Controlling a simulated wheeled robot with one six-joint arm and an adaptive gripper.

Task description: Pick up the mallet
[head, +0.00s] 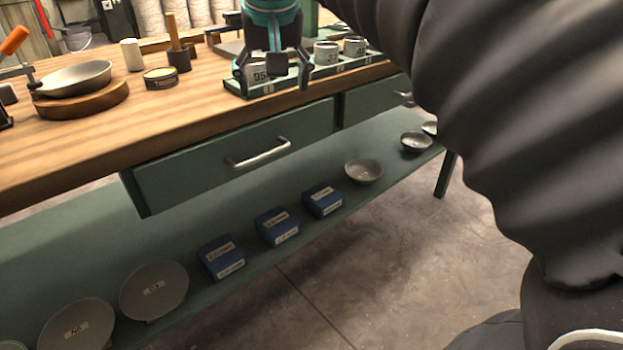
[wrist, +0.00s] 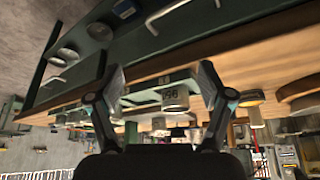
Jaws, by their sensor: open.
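An upright wooden handle rises from a dark cylindrical head on the workbench in the head view; this looks like the mallet (head: 179,59). It stands left of my gripper (head: 272,84), apart from it. My gripper is open, its fingers pointing down over the bench's front edge, around or in front of a numbered cup (head: 257,73); I cannot tell if they touch it. In the wrist view, which is upside down, the open gripper (wrist: 161,84) also has a numbered cup (wrist: 175,97) showing between its fingers. I cannot make out the mallet there.
A metal bowl (head: 76,78) sits on a round wooden block (head: 84,103) at the left. A yellow-and-dark tin (head: 160,79) stands before the mallet, a pale cylinder (head: 132,55) left of it. More cups stand on a green tray (head: 322,75).

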